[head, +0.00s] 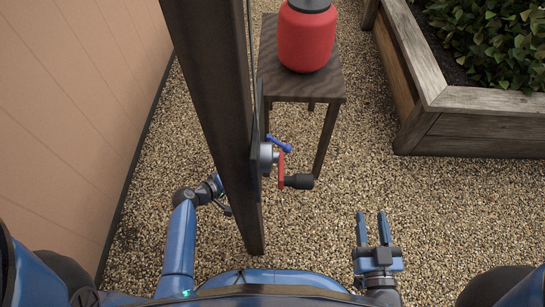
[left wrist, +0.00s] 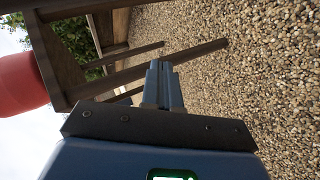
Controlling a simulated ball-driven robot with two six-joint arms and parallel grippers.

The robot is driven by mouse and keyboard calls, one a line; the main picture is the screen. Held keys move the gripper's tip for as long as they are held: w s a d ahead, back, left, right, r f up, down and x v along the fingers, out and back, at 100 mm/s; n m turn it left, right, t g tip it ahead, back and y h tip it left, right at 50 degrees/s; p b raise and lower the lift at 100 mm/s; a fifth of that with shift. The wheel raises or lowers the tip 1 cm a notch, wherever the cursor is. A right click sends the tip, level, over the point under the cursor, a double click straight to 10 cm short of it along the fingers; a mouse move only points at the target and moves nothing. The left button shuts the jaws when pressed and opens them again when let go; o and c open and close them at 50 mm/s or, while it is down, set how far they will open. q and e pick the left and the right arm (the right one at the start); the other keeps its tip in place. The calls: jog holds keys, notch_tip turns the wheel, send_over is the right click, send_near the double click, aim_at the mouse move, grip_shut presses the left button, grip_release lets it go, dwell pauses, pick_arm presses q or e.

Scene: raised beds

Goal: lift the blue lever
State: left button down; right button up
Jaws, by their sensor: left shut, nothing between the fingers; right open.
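The small blue lever (head: 280,143) sits on a round grey hub (head: 267,157) mounted on the right side of a dark upright post (head: 212,100). A red crank arm (head: 281,172) with a black handle (head: 298,181) hangs just below the lever. My left arm reaches up on the left of the post, and its gripper is mostly hidden behind the post in the head view. In the left wrist view my left gripper (left wrist: 160,72) is shut and empty; the lever does not show there. My right gripper (head: 373,228) is open and empty, below and right of the lever, apart from it.
A dark wooden stool (head: 310,88) bearing a red pot (head: 306,40) stands behind the lever. A wooden raised bed (head: 470,125) with plants fills the upper right. A tan wall (head: 70,110) runs along the left. Gravel between the stool and my right gripper is clear.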

aim_at(279, 143)
pick_arm(q)
jog(key=w+r+m+g+h+b, duration=0.3)
jog(key=r+m+g+h, duration=0.5)
jog(key=r, duration=1)
jog(key=w+g+h, duration=0.1)
jog(key=g+h, duration=0.3)
jog(key=h, duration=0.1)
jog(key=shift+r+m, duration=0.35)
jog(key=shift+m, duration=0.05)
jog(key=s+x, duration=0.3)
jog(key=x, duration=0.9)
jog(key=shift+d, duration=0.1)
